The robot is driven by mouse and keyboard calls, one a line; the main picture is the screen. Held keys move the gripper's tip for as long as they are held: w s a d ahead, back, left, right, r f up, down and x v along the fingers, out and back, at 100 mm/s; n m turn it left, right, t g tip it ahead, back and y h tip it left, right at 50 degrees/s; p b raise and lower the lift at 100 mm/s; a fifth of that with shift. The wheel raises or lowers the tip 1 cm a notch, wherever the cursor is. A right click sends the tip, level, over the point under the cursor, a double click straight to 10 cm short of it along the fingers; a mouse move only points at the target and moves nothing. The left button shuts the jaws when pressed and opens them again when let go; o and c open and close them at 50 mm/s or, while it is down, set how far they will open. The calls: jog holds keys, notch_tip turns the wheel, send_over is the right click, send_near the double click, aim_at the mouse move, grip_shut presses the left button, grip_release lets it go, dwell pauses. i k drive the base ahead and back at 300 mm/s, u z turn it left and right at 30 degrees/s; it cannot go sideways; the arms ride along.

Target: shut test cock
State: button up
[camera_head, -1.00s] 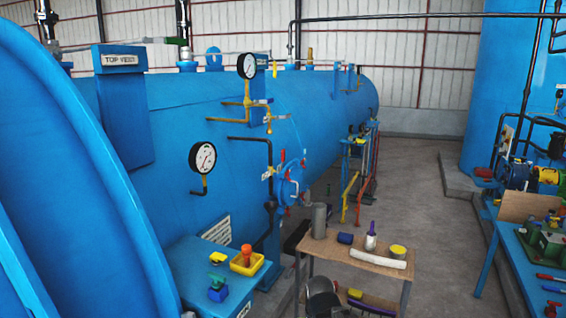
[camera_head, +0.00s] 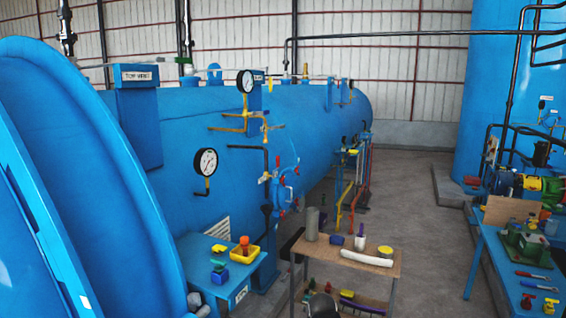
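I cannot tell for sure which fitting is the test cock; no readable label names it. On the side of the long blue vessel (camera_head: 320,125), an upper dial gauge (camera_head: 245,81) has yellow pipework (camera_head: 246,120) below it with small valve-like fittings (camera_head: 265,127), too small to tell open from shut. A lower dial gauge (camera_head: 205,162) has a short yellow bent pipe (camera_head: 207,186) beneath it. A round blue hatch (camera_head: 287,183) with red handles is to their right.
A blue stand (camera_head: 240,283) with a yellow tray (camera_head: 245,255) and small valves is in front of the vessel. A wooden-topped table (camera_head: 330,257) with loose items is to its right. A blue bench (camera_head: 490,262) is at far right. Grey floor (camera_head: 410,215) lies clear between.

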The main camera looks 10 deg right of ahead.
aim_at(278, 157)
jog(key=z, duration=1.1)
jog(key=i, duration=1.95)
jog(key=u, duration=0.5)
jog(key=k, duration=0.15)
jog(key=u, duration=3)
